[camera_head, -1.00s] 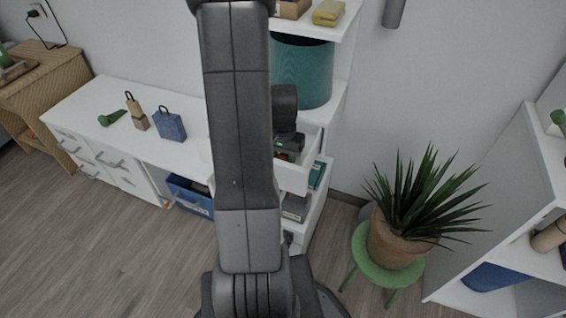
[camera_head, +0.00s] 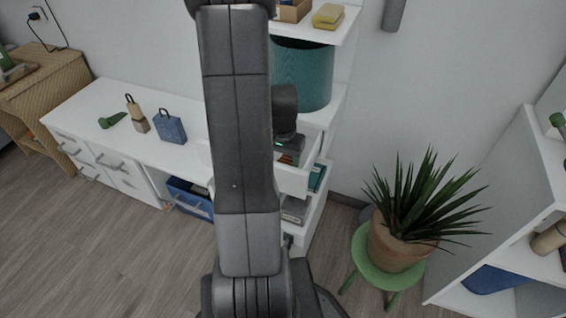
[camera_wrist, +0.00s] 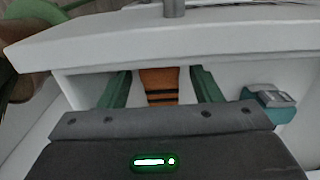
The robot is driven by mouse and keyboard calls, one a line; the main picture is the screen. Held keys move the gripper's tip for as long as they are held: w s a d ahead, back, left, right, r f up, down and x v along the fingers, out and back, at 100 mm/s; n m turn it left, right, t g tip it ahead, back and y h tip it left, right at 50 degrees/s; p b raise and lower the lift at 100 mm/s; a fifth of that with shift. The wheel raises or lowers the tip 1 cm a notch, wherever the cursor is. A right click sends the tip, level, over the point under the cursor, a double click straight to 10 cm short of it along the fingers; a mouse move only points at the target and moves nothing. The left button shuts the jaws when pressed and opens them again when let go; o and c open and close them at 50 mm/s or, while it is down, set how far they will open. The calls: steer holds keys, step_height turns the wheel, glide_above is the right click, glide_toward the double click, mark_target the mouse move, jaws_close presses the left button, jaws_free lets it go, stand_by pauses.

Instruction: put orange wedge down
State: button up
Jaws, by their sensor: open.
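The orange wedge (camera_wrist: 158,78), with dark stripes, shows in the wrist view inside an open white drawer (camera_wrist: 215,40). My gripper (camera_wrist: 161,90) has its two green fingers apart, one on each side of the wedge, with a visible gap on both sides. The near part of the wedge is hidden behind my gripper's dark body. In the head view, my gripper (camera_head: 288,150) is down at the open drawer (camera_head: 293,182), partly hidden by my arm. I cannot make out the wedge there.
A blue-grey object (camera_wrist: 273,97) lies in the drawer right of my fingers. A teal bin (camera_head: 302,75) stands on the shelf behind the drawer. A potted plant (camera_head: 400,240) on a green stool (camera_head: 375,272) stands to the right. Open floor lies to the left.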

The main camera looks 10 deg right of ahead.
step_height(320, 180, up, 11)
steer(key=p, duration=0.2)
